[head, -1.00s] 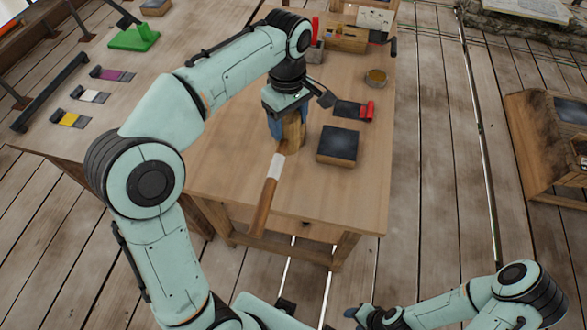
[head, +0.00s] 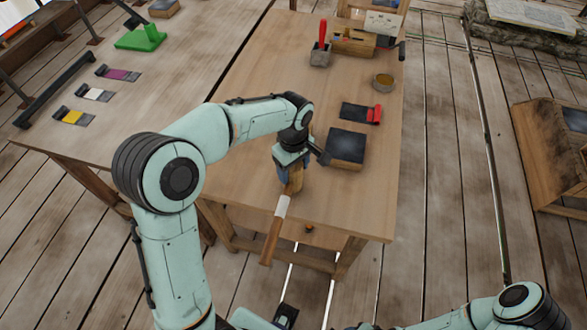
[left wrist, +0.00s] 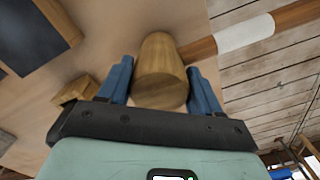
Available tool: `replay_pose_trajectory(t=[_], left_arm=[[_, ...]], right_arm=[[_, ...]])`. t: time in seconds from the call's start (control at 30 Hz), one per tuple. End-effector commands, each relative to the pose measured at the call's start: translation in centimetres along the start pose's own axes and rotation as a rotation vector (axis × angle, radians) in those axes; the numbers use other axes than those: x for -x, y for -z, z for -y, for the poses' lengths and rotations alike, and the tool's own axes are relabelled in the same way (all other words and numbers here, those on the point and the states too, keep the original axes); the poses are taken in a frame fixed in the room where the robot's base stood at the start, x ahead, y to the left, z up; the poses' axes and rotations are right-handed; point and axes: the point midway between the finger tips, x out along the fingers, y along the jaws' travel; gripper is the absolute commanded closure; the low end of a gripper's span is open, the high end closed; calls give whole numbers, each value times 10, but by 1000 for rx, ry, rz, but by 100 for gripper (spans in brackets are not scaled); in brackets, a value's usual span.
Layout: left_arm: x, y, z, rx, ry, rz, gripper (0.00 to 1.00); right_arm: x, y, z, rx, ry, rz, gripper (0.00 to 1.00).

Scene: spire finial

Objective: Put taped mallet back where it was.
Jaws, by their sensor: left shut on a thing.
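The taped mallet has a wooden barrel-shaped head (head: 295,181), a brown handle (head: 270,243) and a white tape band (head: 282,206). My left gripper (head: 291,174) is shut on the head near the table's front-left part. The handle points toward me, past the front edge. In the left wrist view, the head (left wrist: 160,68) sits between two blue fingers, with the white tape (left wrist: 244,34) to its right. I cannot tell how high the mallet is above the table. My right gripper is at the bottom edge of the head view, mostly cut off.
A dark-topped block (head: 346,146) lies right of my left gripper on the wooden table (head: 340,205). Behind it are a red-handled scraper (head: 360,113), a round tin (head: 383,80) and a wooden caddy (head: 352,43). The table's front right is clear. Another table (head: 120,115) holds colored scrapers.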

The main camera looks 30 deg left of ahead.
Motion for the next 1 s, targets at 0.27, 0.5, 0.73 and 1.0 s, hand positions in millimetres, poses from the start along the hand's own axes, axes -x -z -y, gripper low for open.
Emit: replay_pose_trajectory(t=[0.27,0.5,0.73,1.0], left_arm=[[-6,0,-1,0,-3,-1,72],[-10,0,0,0,-1,0,23],[-9,0,0,0,-1,0,11],[7,0,-1,0,-6,-2,11]], right_arm=[[-1,0,0,0,0,0,49],[-3,-1,-1,-1,-1,1,49],[-2,-1,-1,-1,0,1,49],[2,0,1,0,0,-1,49]])
